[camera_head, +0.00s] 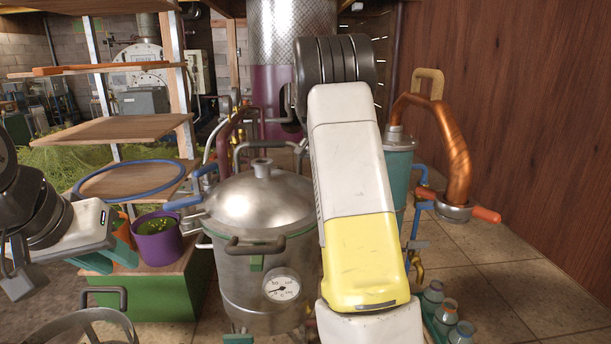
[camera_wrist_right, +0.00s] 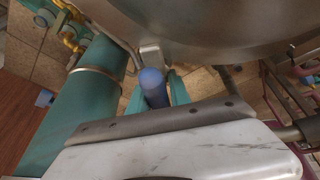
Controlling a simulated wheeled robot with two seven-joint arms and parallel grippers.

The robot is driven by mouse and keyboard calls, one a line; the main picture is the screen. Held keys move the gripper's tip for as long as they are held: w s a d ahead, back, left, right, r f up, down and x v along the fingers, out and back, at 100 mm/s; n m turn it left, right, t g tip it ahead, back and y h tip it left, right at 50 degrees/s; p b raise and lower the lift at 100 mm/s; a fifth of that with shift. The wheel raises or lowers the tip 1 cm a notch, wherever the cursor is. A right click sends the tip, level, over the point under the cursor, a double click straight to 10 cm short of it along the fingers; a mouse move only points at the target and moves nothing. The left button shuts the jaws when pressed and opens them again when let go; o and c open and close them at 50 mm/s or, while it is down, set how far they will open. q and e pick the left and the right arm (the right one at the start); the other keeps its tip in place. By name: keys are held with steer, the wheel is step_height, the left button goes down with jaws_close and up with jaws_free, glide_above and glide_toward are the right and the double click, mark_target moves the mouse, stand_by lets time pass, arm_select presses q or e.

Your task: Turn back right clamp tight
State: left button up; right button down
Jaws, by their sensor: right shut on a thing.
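The steel still pot (camera_head: 262,240) with its domed lid (camera_head: 258,195) stands in the middle of the head view. Its back right side is hidden behind my right arm. In the right wrist view, a clamp with a blue handle (camera_wrist_right: 153,86) sits by the pot's rim (camera_wrist_right: 200,30). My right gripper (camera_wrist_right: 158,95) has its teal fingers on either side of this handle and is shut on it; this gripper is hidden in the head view. My left gripper (camera_head: 110,250) is at the left, apart from the pot, with its fingers spread and empty.
A blue-handled clamp (camera_head: 183,203) shows on the pot's left. A purple planter (camera_head: 157,238) stands on a green box (camera_head: 150,295). A copper pipe (camera_head: 450,140) and teal vessel (camera_head: 398,170) are at right, with bottles (camera_head: 447,312) below. Open floor lies at the far right.

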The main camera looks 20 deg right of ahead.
steer(key=m, duration=0.1)
steer(key=m+g, duration=0.1)
steer(key=m, duration=0.2)
steer(key=shift+s+d+r+g+h, duration=0.1)
steer(key=shift+s+d+g+h, duration=0.05)
steer(key=shift+d+g+h, duration=0.2)
steer(key=shift+s+a+m+g, duration=0.15)
steer(key=shift+m+g, duration=0.3)
steer(key=shift+m, duration=1.05)
steer(key=c, duration=1.5)
jaws_free()
steer(key=shift+c, duration=0.2)
steer(key=shift+a+r, duration=0.1)
steer(key=shift+a, duration=0.05)
steer(key=v, duration=0.7)
